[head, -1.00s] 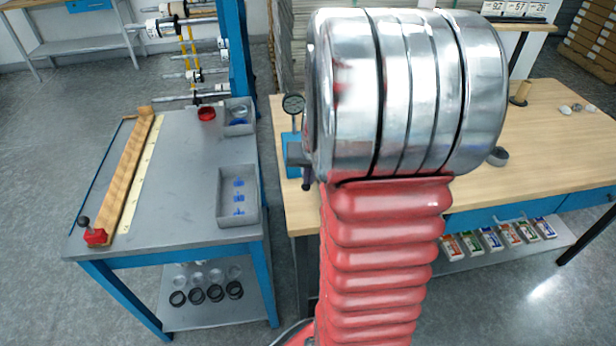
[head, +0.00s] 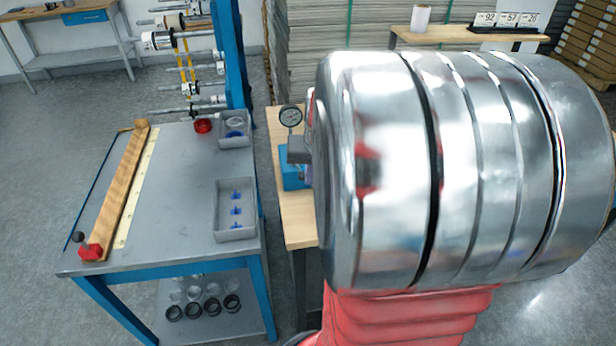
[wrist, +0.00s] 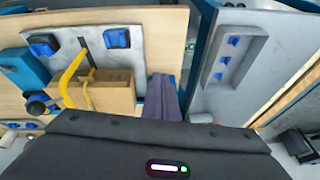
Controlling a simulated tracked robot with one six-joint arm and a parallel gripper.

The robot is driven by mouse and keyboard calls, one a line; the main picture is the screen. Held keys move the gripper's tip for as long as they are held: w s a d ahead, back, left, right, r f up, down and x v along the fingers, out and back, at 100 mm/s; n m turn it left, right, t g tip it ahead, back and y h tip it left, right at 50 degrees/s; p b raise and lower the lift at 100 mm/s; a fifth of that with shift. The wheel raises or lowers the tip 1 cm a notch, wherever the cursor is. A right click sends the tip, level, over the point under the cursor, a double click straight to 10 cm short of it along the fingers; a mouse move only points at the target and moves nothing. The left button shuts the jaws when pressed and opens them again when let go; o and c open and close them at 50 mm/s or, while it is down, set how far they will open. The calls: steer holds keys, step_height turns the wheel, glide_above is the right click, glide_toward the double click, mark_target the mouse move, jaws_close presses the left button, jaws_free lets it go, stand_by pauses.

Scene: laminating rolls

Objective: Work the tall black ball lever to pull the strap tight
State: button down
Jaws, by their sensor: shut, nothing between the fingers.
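In the wrist view, a yellow bent band (wrist: 70,78), perhaps the strap, runs over a brown box (wrist: 102,94) on a pale plate (wrist: 128,60). A dark rounded knob (wrist: 38,105) beside the box's left side may be the black ball lever; its shaft is unclear. In the head view my arm hides the gripper, box and band.
The left table (head: 180,165) holds a wooden bar (head: 122,190) and a grey tray (head: 236,228) with blue parts. Blue clamps (wrist: 117,38) sit on the plate. Floor shows between the tables.

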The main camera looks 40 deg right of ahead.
steer(key=shift+s+a+r, duration=0.45)
steer(key=shift+s+r, duration=0.3)
steer(key=shift+s+a+r, duration=0.4)
steer(key=shift+s+r, duration=0.3)
steer(key=shift+r, duration=0.05)
steer(key=s+a+r+n, duration=0.1)
steer(key=s+a+n, duration=0.1)
steer(key=a, duration=0.7)
steer(key=s+a+r+n+t+y, duration=0.1)
steer(key=s+a+r+n, duration=0.1)
steer(key=a, duration=0.7)
steer(key=s+a+r+n+y, duration=0.1)
steer(key=a+n, duration=0.3)
steer(key=a, duration=0.5)
steer(key=shift+s+a+r+n+t, duration=0.2)
steer(key=shift+s+r+n+t, duration=0.15)
steer(key=shift+s+r, duration=0.25)
steer(key=shift+d, duration=0.15)
